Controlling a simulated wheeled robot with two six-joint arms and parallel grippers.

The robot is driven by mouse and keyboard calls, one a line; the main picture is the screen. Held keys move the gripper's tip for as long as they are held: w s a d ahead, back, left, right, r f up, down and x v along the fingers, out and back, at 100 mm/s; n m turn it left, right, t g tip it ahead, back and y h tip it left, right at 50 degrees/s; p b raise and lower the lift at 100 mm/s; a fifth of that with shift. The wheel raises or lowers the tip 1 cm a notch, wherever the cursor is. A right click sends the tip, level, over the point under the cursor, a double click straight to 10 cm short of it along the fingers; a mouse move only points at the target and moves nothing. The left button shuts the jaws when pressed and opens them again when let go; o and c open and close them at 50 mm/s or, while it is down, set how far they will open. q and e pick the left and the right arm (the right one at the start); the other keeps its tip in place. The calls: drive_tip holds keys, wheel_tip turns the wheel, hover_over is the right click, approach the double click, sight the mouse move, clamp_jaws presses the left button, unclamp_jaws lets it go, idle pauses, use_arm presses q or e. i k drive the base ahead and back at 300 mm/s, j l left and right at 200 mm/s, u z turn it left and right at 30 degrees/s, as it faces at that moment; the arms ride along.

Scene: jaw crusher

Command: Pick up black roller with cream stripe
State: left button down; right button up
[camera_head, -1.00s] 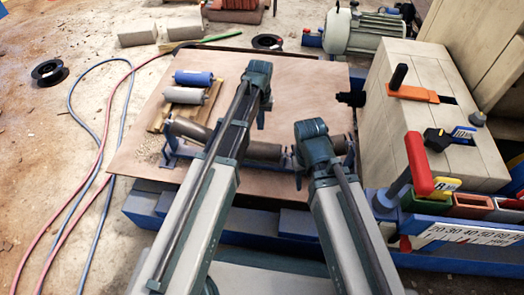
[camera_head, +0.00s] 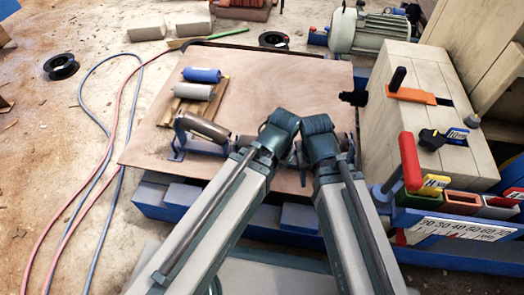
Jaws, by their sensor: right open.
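I cannot clearly make out a black roller with a cream stripe. A dark brownish roller (camera_head: 203,130) lies across a blue bracket stand (camera_head: 177,147), its right part hidden behind my arms. A blue roller (camera_head: 202,75) and a light grey roller (camera_head: 193,91) lie on a small wooden pallet. My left gripper (camera_head: 277,134) is over the middle of the stand; its fingers are hidden behind its wrist. My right gripper (camera_head: 322,150) is just right of it, open, over the stand's right part. I see nothing held in it.
A brown board (camera_head: 253,85) lies under the stand and pallet, with bare room at its upper right. A pale block machine (camera_head: 430,100) with a red-handled lever (camera_head: 410,160) stands at right. A motor (camera_head: 368,33) is behind. Hoses (camera_head: 118,110) run along the left floor.

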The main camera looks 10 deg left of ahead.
sight(193, 123)
drive_tip(key=k+l, duration=0.15)
drive_tip(key=k, duration=0.3)
drive_tip(key=k+l, duration=0.1)
drive_tip(key=k, duration=0.3)
drive_tip(key=k+l, duration=0.15)
drive_tip(key=k, duration=0.3)
